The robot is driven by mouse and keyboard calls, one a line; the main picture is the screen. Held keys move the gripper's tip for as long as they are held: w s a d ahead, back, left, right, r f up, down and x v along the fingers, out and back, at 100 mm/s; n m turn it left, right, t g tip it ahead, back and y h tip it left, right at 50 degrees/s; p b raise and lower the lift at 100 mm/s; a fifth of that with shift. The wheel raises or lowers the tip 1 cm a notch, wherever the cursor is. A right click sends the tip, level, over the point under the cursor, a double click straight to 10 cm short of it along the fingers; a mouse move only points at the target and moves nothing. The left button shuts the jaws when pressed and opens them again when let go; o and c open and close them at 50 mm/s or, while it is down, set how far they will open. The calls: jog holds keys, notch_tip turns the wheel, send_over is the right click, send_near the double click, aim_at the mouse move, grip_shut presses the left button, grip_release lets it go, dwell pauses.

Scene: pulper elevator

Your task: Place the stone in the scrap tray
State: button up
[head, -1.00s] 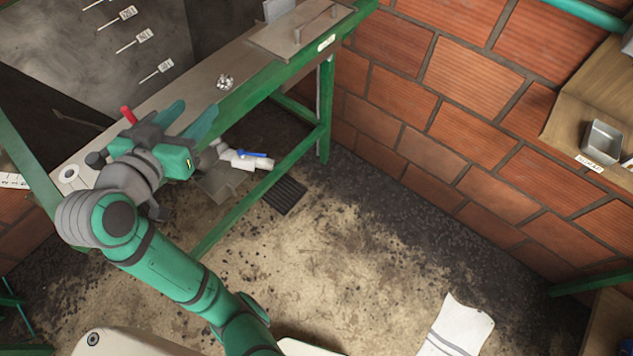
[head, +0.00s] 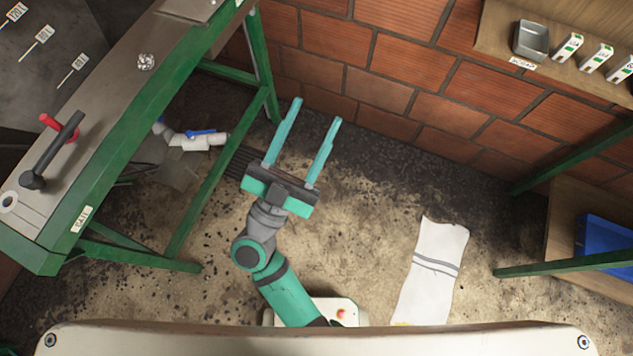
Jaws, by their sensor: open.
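A small, pale grey, rough lump (head: 146,61) lies on the metal top of the green-framed bench at the upper left. It may be the stone, but it is too small to be sure. The scrap tray (head: 529,40) is a small grey metal box with a label below it, on the wooden shelf at the upper right. My gripper (head: 317,111) is open, its two teal fingers apart with nothing between them. It is over the floor, right of the bench and well left of the tray.
The bench (head: 110,110) carries a red-handled lever (head: 58,127). White piping with a blue handle (head: 200,137) is low behind the bench frame. Several white labelled cartons (head: 568,46) stand right of the tray on the shelf (head: 490,38). A white sack (head: 431,270) lies on the floor.

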jog(key=s+f+n+g+y, duration=0.1)
jog(key=s+f+n+y, duration=0.4)
jog(key=f, duration=0.4)
jog(key=s+f+n+g+y, duration=0.1)
jog(key=s+f+n+y, duration=0.4)
jog(key=f, duration=0.5)
jog(key=s+y, duration=0.2)
jog(key=y, duration=0.1)
jog(key=shift+s+d+n+g+y, duration=0.15)
jog(key=shift+s+n+g+y, duration=0.15)
jog(key=shift+n+y, duration=0.1)
jog(key=shift+o, duration=0.4)
jog(key=s+f+m+g, duration=0.1)
jog(key=s+f+g, duration=0.2)
jog(key=s+f, duration=0.2)
jog(key=shift+s+d+f+h, duration=0.3)
jog(key=shift+d+f, duration=0.1)
jog(key=shift+f, duration=0.2)
jog(key=shift+w, duration=0.1)
jog(key=c, duration=0.5)
jog(key=shift+o, duration=0.2)
